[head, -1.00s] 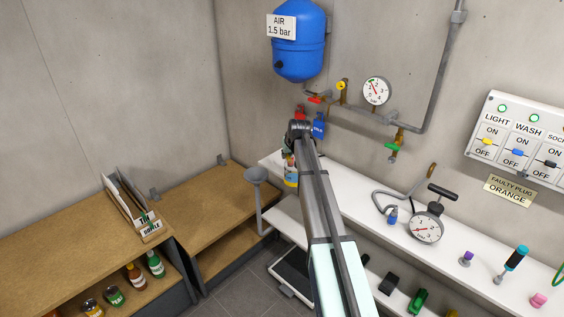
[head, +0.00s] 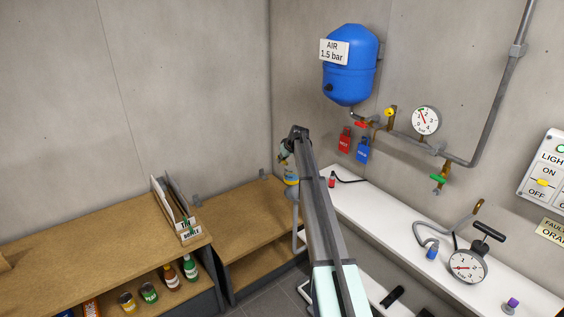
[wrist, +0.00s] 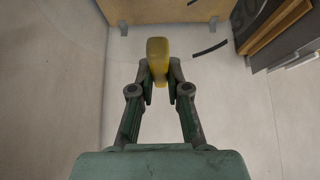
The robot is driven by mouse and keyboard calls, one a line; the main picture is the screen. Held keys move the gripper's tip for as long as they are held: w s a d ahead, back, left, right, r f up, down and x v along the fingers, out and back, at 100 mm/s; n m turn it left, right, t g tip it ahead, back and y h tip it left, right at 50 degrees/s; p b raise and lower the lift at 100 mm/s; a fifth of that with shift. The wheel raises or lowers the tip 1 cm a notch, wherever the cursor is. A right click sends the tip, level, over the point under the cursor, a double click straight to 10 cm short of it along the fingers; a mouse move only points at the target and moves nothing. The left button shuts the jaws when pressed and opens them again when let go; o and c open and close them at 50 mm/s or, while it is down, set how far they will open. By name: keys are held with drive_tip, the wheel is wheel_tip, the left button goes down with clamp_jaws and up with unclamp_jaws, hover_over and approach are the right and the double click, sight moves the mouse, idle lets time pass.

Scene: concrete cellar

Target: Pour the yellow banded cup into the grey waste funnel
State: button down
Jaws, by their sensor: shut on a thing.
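In the wrist view my gripper (wrist: 159,76) is shut on the cup, whose yellow side (wrist: 157,48) shows between and beyond the fingertips. The grey waste funnel (head: 293,195) appears directly below the cup in the head view. The cup and my arm cover part of its bowl, and its pipe runs down beside the wooden shelf. Whether the cup touches the funnel cannot be told. The cup's contents are hidden.
A wooden bench (head: 100,240) with a file holder (head: 175,208) stands left, with several bottles and jars below. The white counter (head: 400,228) on the right carries a pressure gauge (head: 467,266). A blue air tank (head: 350,75) hangs on the wall above. The concrete walls are close behind.

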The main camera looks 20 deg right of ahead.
drive_tip(key=shift+f+b, duration=0.2)
drive_tip(key=shift+b, duration=0.4)
drive_tip(key=shift+a+f+b, duration=0.1)
drive_tip(key=shift+f+b, duration=0.05)
drive_tip(key=shift+b, duration=0.2)
drive_tip(key=t+b, duration=0.1)
drive_tip(key=b, duration=0.2)
drive_tip(key=shift+s+f, duration=0.1)
drive_tip(key=shift+f, duration=0.3)
drive_tip(key=shift+f+t+b, duration=0.2)
drive_tip(key=shift+t+b, duration=0.1)
drive_tip(key=shift+b, duration=0.5)
drive_tip(key=shift+r, duration=0.25)
drive_tip(key=shift+s+r+t+y+b, duration=0.15)
drive_tip(key=shift+t+y+b, duration=0.15)
drive_tip(key=shift+b, duration=0.8)
drive_tip(key=shift+r+t+b, duration=0.3)
drive_tip(key=shift+r+b, duration=0.1)
drive_tip(key=shift+b, duration=0.05)
